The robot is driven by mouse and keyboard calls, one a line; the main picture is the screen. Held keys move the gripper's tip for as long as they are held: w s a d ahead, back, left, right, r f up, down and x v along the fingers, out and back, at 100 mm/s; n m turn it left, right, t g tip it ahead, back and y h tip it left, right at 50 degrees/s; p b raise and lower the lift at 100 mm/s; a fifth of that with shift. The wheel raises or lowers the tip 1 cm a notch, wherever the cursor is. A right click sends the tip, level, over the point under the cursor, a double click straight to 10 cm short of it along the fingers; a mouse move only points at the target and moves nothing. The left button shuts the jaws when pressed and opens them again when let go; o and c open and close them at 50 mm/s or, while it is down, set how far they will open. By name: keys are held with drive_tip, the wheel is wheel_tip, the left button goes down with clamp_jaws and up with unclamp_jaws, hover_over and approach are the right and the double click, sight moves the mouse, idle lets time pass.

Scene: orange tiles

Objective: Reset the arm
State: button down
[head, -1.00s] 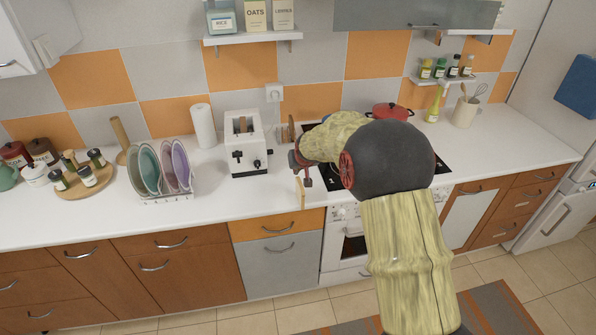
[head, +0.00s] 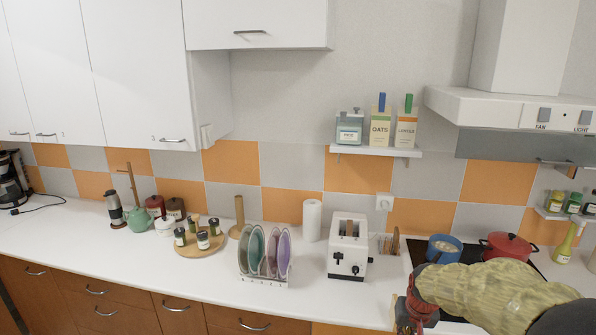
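My arm, with a yellow-green grained link, reaches in from the lower right of the head view. It ends in my red and dark gripper (head: 408,318) at the bottom edge, over the front of the white counter (head: 210,290) beside the stove. The fingers are small and partly cut off, so I cannot tell whether they are open or shut. A thin light wooden piece shows beside the gripper; I cannot tell whether they touch.
A white toaster (head: 348,246) and a dish rack with plates (head: 265,254) stand left of my gripper. A blue pot (head: 444,249) and a red pot (head: 507,248) are behind my arm. The counter front at left is clear.

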drive_tip(key=s+a+r, duration=0.3)
drive_tip(key=s+r, duration=0.1)
drive_tip(key=s, duration=0.5)
drive_tip(key=s+a+r+n+t+b, duration=0.1)
drive_tip(key=s+a+r, duration=0.2)
drive_tip(key=s, duration=0.6)
drive_tip(key=s+a+r+n+t+b, duration=0.1)
drive_tip(key=s+a+r, duration=0.2)
drive_tip(key=s+r, duration=0.4)
drive_tip(key=shift+s+a+y, duration=0.3)
drive_tip(key=shift+s+a, duration=0.1)
drive_tip(key=shift+s, duration=0.75)
drive_tip(key=c, duration=2.5)
unclamp_jaws()
drive_tip(key=shift+f, duration=0.1)
